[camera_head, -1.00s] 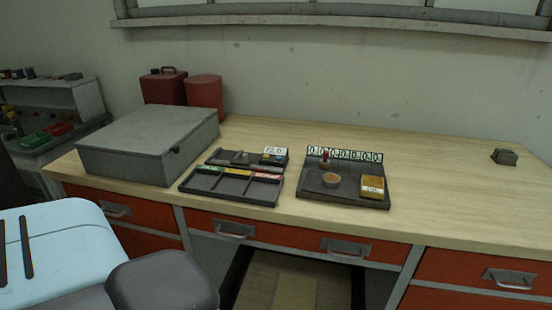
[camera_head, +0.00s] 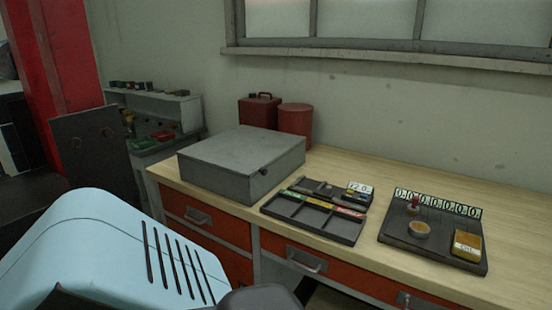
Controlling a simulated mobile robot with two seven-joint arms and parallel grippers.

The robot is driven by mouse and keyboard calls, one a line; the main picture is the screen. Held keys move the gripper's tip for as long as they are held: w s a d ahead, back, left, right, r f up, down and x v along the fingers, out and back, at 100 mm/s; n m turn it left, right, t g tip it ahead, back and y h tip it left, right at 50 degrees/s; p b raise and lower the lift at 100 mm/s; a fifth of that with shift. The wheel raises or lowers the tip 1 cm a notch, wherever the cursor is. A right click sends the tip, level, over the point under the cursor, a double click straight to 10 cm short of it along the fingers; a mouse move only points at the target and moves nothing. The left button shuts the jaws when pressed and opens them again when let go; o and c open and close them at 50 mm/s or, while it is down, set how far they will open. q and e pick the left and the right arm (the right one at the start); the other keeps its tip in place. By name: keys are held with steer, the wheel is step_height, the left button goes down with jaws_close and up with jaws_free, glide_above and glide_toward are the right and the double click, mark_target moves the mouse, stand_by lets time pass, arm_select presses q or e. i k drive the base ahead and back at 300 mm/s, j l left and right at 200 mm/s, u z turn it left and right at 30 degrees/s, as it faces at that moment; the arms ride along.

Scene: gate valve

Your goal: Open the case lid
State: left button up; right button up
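The grey case (camera_head: 240,162) sits on the left part of the wooden workbench. Its lid (camera_head: 243,150) is shut flat. A small dark latch or knob (camera_head: 264,169) shows near the lid's edge on its right front side. Neither of my grippers shows in the head view; a light blue part of my own body fills the lower left.
A dark divided tray (camera_head: 312,218) and a dark board with a numbered strip, a round dish and a yellow box (camera_head: 432,238) lie right of the case. A red can (camera_head: 258,111) and a red cylinder (camera_head: 295,126) stand behind it. A shelf unit (camera_head: 160,110) stands to the left.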

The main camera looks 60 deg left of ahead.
mark_target(246, 151)
steer(key=j+u, duration=0.1)
steer(key=u, duration=1.9)
steer(key=i+l, duration=0.3)
steer(key=l+z, duration=0.3)
